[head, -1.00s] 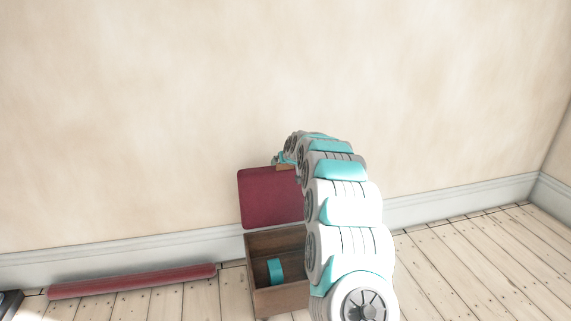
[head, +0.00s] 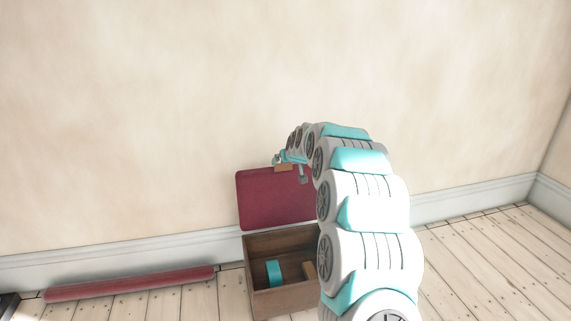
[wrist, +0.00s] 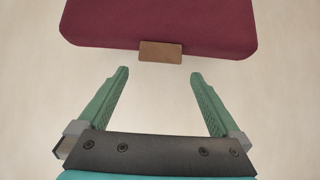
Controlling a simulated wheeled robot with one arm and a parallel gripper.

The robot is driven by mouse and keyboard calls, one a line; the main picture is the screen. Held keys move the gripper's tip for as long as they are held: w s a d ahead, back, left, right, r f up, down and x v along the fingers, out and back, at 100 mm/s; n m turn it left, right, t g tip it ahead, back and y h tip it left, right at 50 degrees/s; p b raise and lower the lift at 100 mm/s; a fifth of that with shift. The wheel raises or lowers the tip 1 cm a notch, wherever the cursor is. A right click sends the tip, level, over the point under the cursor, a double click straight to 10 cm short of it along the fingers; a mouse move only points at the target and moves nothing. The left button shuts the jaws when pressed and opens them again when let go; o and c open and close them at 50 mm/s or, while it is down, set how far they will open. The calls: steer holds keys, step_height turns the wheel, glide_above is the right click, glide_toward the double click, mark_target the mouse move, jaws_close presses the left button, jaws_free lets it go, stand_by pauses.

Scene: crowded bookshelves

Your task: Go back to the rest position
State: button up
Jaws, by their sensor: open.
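My gripper (wrist: 160,88) is open and empty in the wrist view, its two green fingers spread apart. In the head view my gripper (head: 290,172) is near the top edge of the raised dark red lid. The lid (wrist: 160,22) fills the top of the wrist view, with a brown tab (wrist: 160,52) at its edge just beyond the fingertips. Whether the fingers touch it I cannot tell, but there is a gap in the picture. In the head view the lid (head: 268,200) stands open behind a wooden box (head: 283,301).
A teal object (head: 274,272) and a brown piece (head: 310,271) lie inside the box. A long red roll (head: 130,283) lies on the floor along the wall. The plank floor (head: 490,262) to the right is clear. A dark object (head: 8,305) shows at lower left.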

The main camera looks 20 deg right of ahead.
steer(key=shift+s+r, duration=0.4)
steer(key=shift+s, duration=0.1)
steer(key=s+a+g+y, duration=0.15)
steer(key=s+a, duration=0.25)
steer(key=s, duration=0.4)
steer(key=s+a+n+g, duration=0.1)
steer(key=s+a+g, duration=0.15)
steer(key=s, duration=0.55)
steer(key=s+a+g, duration=0.1)
steer(key=s+a, duration=0.4)
steer(key=s, duration=0.3)
steer(key=s+f+g, duration=0.1)
steer(key=s+g, duration=0.2)
steer(key=s, duration=1.7)
steer(key=s+f+g+h, duration=0.1)
steer(key=s+g, duration=0.3)
steer(key=s, duration=1.7)
steer(key=shift+s+f+m, duration=0.15)
steer(key=shift+f+m, duration=0.15)
steer(key=shift+f, duration=0.45)
steer(key=shift+a, duration=0.1)
